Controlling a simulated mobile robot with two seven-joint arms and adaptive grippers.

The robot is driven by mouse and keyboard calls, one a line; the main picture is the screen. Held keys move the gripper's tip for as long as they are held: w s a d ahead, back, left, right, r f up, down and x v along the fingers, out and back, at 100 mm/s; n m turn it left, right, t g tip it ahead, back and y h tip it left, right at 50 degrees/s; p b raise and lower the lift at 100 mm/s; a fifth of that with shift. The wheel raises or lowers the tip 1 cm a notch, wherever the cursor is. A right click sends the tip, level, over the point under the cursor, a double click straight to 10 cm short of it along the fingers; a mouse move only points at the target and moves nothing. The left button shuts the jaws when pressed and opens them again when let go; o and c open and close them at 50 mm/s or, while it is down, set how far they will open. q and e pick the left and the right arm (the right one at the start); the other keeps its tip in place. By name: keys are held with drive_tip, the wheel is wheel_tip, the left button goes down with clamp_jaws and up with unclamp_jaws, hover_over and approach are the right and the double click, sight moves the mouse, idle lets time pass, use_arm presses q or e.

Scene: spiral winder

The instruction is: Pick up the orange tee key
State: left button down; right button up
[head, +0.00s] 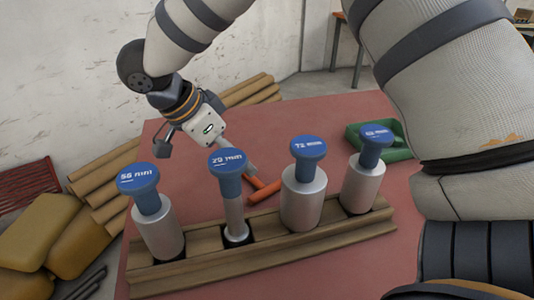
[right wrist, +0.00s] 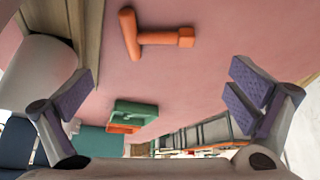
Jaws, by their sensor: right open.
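The orange tee key (head: 265,192) lies on the red table top, behind the wooden rack and partly hidden by a winder post. In the right wrist view the whole tee key (right wrist: 150,38) shows, with its crossbar at the left and its stem pointing right. My right gripper (head: 208,156) is above the table, left of and near the key. In the right wrist view my right gripper (right wrist: 160,100) has its fingers wide apart with nothing between them. The key lies apart from both fingers. My left gripper is not in view.
A wooden rack (head: 270,254) holds several grey cylinders with blue caps along the table's front. Brown rolls and sacks (head: 40,236) lie left of the table.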

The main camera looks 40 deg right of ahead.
sight(255, 179)
drive_tip(key=x, duration=0.9)
drive_tip(key=shift+f, duration=0.4)
drive_tip(key=c, duration=1.5)
